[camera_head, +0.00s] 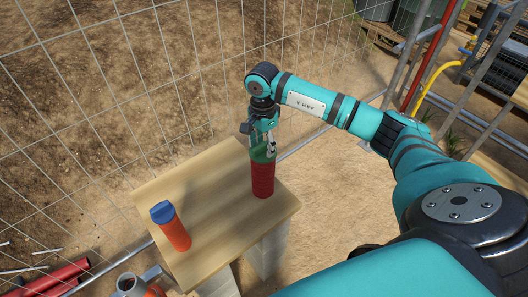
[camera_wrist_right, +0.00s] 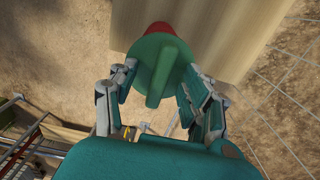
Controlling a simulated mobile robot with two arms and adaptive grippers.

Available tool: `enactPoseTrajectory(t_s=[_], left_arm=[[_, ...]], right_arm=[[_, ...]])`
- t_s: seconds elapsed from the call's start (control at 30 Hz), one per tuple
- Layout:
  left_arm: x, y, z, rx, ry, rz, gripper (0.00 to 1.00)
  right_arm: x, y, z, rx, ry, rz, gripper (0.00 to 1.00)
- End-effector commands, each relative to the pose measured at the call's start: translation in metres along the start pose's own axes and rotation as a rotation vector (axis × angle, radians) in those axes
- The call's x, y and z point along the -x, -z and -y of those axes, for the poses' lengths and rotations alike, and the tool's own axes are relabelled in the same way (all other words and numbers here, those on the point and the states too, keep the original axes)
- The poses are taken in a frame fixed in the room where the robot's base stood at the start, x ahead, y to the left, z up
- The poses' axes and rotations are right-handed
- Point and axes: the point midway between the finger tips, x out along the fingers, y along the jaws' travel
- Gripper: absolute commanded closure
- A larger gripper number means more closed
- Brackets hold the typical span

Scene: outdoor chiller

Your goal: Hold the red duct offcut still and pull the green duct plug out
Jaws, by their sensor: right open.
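The red duct offcut (camera_head: 263,181) stands upright near the right edge of the wooden board. The green duct plug (camera_head: 262,152) sits in its top; in the right wrist view the plug (camera_wrist_right: 163,62) shows as a green disc with a raised bar, and a bit of red (camera_wrist_right: 160,28) shows beyond it. My right gripper (camera_head: 264,147) is directly above the offcut, pointing down at the plug. In the right wrist view its open fingers (camera_wrist_right: 152,95) stand on either side of the plug's bar, with a gap to it. My left gripper is not in view.
A wire mesh fence (camera_head: 110,90) runs close behind the board. Red pipes (camera_head: 55,278) lie at lower left. The board's middle is clear.

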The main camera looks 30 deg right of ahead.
Motion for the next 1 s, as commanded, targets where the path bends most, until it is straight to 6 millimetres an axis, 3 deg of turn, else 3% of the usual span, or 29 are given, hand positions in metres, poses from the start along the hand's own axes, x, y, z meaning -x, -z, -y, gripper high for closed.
enactPoseTrajectory(t_s=[0.1,0.47,1.0], left_arm=[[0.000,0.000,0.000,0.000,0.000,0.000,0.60],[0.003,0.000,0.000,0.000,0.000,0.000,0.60],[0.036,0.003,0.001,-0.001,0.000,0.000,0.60]], right_arm=[[0.000,0.000,0.000,0.000,0.000,0.000,0.34],[0.005,0.000,0.000,0.000,0.001,0.000,0.34],[0.068,0.000,0.000,0.000,0.001,0.000,0.34]])
